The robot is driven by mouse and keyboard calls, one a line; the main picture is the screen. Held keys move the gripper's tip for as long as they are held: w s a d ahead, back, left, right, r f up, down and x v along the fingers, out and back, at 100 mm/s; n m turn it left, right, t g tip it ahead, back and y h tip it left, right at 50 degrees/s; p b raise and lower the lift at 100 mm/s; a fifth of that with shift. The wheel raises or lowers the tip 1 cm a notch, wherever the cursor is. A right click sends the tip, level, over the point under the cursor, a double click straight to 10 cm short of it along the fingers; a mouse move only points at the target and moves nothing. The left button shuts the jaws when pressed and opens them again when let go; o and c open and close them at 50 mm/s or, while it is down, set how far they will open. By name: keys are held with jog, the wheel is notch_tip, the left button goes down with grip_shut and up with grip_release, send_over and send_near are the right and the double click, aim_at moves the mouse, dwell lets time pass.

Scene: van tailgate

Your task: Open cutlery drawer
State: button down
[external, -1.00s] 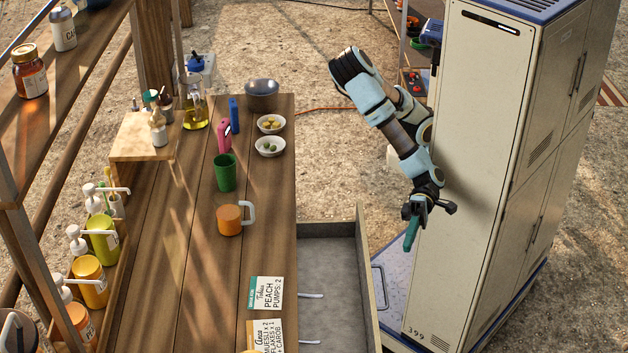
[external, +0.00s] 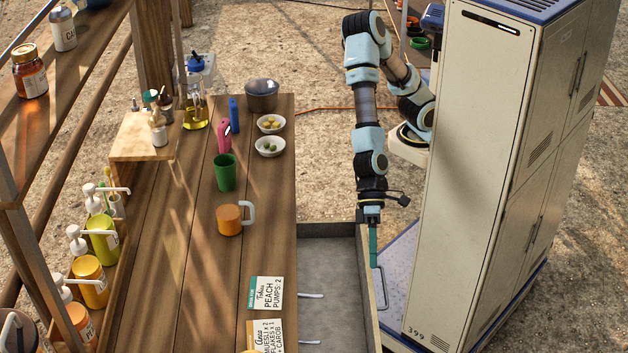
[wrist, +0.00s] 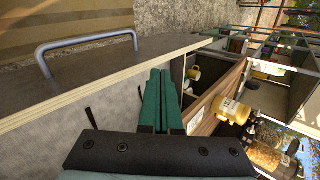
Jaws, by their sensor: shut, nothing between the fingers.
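The cutlery drawer (external: 335,262) is pulled out from under the right side of the wooden counter, and its grey inside shows. Two pale cutlery pieces lie in it, partly under the counter edge. Its front panel (wrist: 125,68) bears a grey bar handle (wrist: 88,50), which also shows on the outer side in the external view (external: 381,288). My gripper (external: 373,262) points down at the front panel's far end, its green fingers shut and empty. In the wrist view the fingers (wrist: 160,78) are beside the panel's edge; I cannot tell whether they touch it.
The counter (external: 190,270) holds an orange mug (external: 230,220), a green cup (external: 225,173), small bowls and order cards (external: 266,293). A tall cream cabinet (external: 480,150), numbered 399, stands at the right. Sandy ground lies beyond the drawer.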

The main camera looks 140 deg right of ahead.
jog(key=s+d+r+g+h+p, duration=0.1)
jog(key=s+d+r+g+p, duration=0.15)
jog(key=d, duration=0.55)
jog(key=s+d+r+n+g+h+p, duration=0.1)
jog(key=s+d+r+g, duration=0.2)
jog(key=d, duration=0.5)
jog(key=s+d+r+g+h+p, duration=0.1)
jog(key=s+d+r+g+p, duration=0.2)
jog(key=d, duration=0.5)
jog(key=shift+g, duration=0.65)
jog(key=a+f, duration=0.1)
jog(key=f, duration=0.6)
jog(key=s+a+f, duration=0.1)
jog(key=f, duration=0.6)
jog(key=a+f, duration=0.1)
jog(key=f, duration=0.6)
jog(key=shift+s+f+p, duration=0.25)
jog(key=shift+s+p, duration=0.15)
jog(key=shift+s+a+r+p, duration=0.15)
jog(key=shift+s+a+p, duration=0.3)
jog(key=shift+s+a, duration=0.9)
jog(key=shift+a, duration=0.1)
